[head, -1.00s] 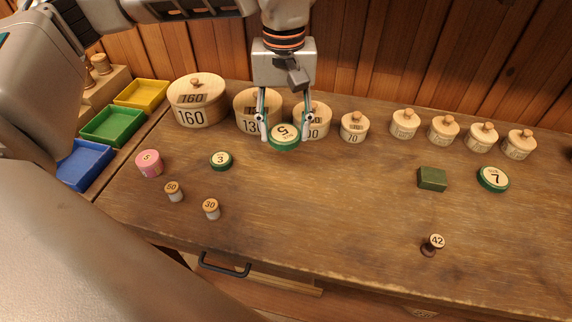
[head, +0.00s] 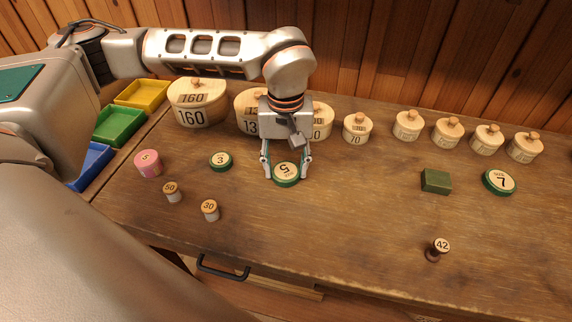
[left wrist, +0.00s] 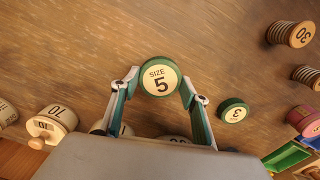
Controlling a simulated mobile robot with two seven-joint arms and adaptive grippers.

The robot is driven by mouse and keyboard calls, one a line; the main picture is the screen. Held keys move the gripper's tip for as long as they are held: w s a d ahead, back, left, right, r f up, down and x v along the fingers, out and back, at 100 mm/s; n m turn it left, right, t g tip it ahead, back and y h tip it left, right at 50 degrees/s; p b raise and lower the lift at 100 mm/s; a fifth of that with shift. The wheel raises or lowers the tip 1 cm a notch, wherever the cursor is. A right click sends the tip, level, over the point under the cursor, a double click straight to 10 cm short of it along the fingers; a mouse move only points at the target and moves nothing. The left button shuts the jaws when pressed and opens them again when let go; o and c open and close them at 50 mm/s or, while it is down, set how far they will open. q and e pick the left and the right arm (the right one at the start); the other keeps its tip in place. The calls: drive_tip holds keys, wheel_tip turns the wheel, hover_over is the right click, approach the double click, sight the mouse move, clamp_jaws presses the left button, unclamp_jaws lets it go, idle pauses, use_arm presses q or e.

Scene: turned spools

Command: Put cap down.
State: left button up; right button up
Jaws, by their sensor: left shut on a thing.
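The cap (head: 286,173) is a round green disc with a cream top marked 5. It also shows in the left wrist view (left wrist: 160,77), where it reads SIZE 5. My left gripper (head: 287,174) is shut on the cap, with one finger on each side of it. The cap is low, at or just above the table; I cannot tell whether it touches. In the left wrist view my left gripper's fingertips (left wrist: 161,80) press on its green rim. My right gripper is not in view.
A green cap marked 3 (head: 220,161) lies left of my left gripper. Lidded wooden pots, including one marked 160 (head: 192,116), line the back. A green block (head: 435,181) and a cap marked 7 (head: 499,182) lie at right. The table's middle front is bare.

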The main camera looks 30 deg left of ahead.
sight(285, 171)
use_arm(q)
drive_tip(key=shift+f, duration=0.1)
drive_tip(key=o, duration=0.9)
wheel_tip(285, 171, up, 12)
drive_tip(key=shift+r+p, duration=0.1)
drive_tip(key=shift+p, duration=0.55)
drive_tip(key=shift+s, duration=0.15)
